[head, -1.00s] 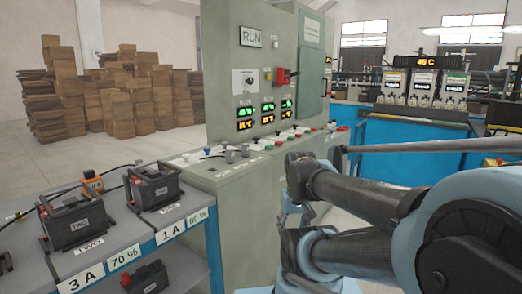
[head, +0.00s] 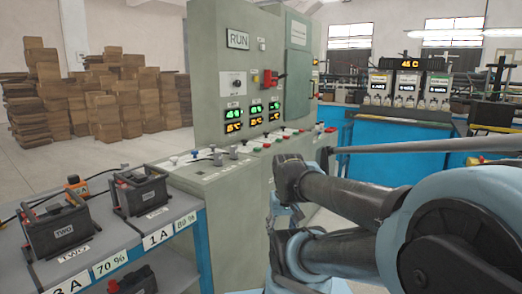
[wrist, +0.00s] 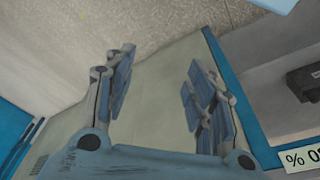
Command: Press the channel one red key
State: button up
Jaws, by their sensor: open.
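The grey-green control cabinet (head: 215,75) stands mid-picture in the head view, with a sloping console (head: 215,180) at its front. The channel labels are too small to read. My gripper (wrist: 158,75) is open and empty in the wrist view, its two fingers apart over a pale green panel and the floor. In the head view my arm hides much of it, low in front of the console. It appears apart from the keys.
A blue-framed bench (head: 205,235) with black batteries (head: 143,193) stands at the left, close to the console. Stacked brown boxes (head: 110,105) are far left. A blue counter (head: 365,150) with chargers is behind my arm. Open floor lies at the back left.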

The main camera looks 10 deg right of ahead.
grip_shut()
dwell(1.2)
